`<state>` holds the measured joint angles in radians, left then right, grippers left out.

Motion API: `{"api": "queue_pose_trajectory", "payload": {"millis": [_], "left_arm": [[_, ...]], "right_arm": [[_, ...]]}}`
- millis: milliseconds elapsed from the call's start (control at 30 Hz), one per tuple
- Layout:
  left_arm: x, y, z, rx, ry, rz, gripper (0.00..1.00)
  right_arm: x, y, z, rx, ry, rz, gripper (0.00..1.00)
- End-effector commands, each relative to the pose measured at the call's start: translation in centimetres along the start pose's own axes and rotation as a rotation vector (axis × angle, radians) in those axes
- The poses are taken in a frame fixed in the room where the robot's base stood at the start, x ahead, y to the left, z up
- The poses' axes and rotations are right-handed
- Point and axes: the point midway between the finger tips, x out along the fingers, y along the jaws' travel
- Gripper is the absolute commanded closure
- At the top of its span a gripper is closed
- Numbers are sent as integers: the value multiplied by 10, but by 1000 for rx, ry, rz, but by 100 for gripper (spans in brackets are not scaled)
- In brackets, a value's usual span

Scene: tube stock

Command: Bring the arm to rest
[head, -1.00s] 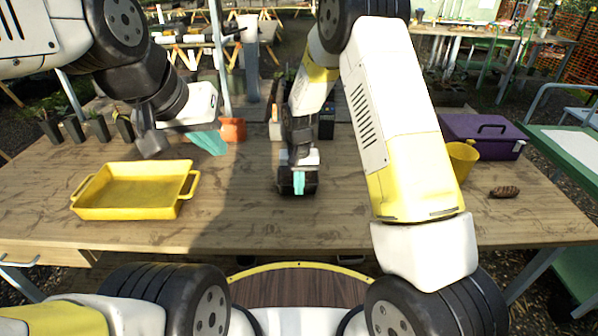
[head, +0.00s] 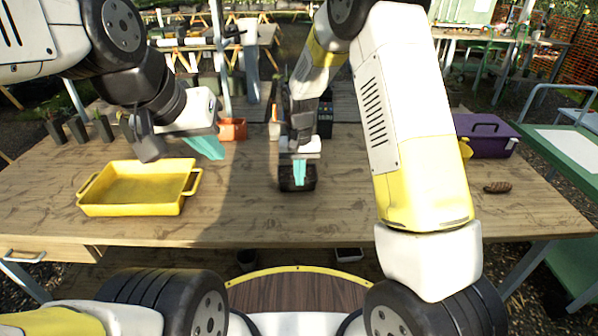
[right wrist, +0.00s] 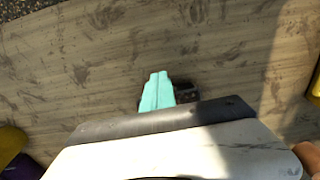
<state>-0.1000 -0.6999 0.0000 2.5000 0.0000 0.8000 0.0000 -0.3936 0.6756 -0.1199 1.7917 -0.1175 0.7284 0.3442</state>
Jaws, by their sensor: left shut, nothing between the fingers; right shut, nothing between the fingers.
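My left gripper (head: 208,147) shows at the left of the head view, above the table behind the yellow tray. Its teal fingers are together with nothing between them. My right gripper (head: 299,172) points down near the middle of the table, its teal fingers shut and empty. They also show shut in the right wrist view (right wrist: 157,91). A small black container (head: 309,184) is on the table behind the right fingers, partly hidden by them. A dark piece of it shows beside the fingers in the right wrist view (right wrist: 187,93).
A yellow tray (head: 137,211) is at the left of the wooden table (head: 240,215). An orange pot (head: 234,130) and small dark pots (head: 77,129) stand farther back. A purple box (head: 487,140), a yellow cup (head: 466,150) and a brown cone-like item (head: 497,187) are at the right. The front middle is clear.

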Motion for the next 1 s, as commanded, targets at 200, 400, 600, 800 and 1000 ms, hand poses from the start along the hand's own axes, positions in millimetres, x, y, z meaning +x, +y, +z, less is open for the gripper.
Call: {"api": "queue_pose_trajectory", "payload": {"millis": [200, 400, 600, 800, 1000], "left_arm": [[0, 0, 0, 0, 0, 0, 100], [0, 0, 0, 0, 0, 0, 100], [0, 0, 0, 0, 0, 0, 100], [0, 0, 0, 0, 0, 0, 100], [0, 0, 0, 0, 0, 0, 100]], "right_arm": [[-33, 0, 0, 0, 2, -1, 100], [-54, 5, 3, 3, 13, -11, 100], [-122, 34, 29, 13, 94, -73, 100], [-192, 69, 81, 13, 208, -136, 100], [-238, 98, 145, 9, 331, -173, 100]]}}
